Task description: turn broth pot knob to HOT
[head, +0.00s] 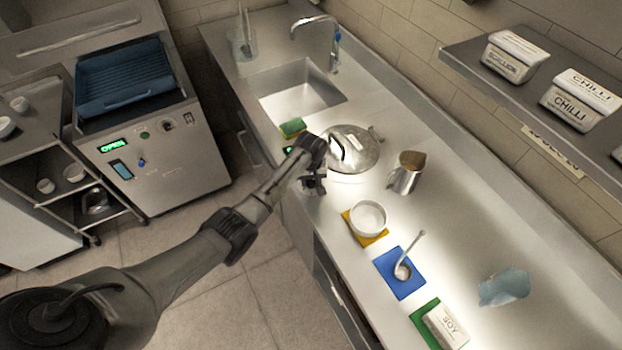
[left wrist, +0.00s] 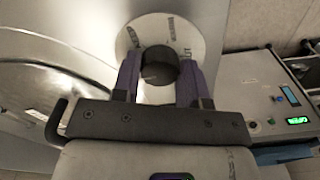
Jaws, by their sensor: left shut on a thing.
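The broth pot's metal lid (head: 365,158) sits in the counter; its rim also shows at the left of the left wrist view (left wrist: 40,100). In the left wrist view a dark round knob (left wrist: 158,66) stands on a pale round dial plate (left wrist: 150,30) with small lettering, too blurred to read for certain. My left gripper (head: 314,186) is at the counter's front edge by the pot. In the left wrist view its two purple fingers (left wrist: 160,74) are shut on the knob, one on each side. The knob is hidden in the head view. My right gripper is not in view.
A green sponge (head: 292,127) lies by the sink (head: 300,92). A metal pitcher (head: 406,172), a white bowl (head: 368,218), a ladle (head: 403,271) on a blue mat and a soy container (head: 445,325) stand right of the pot.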

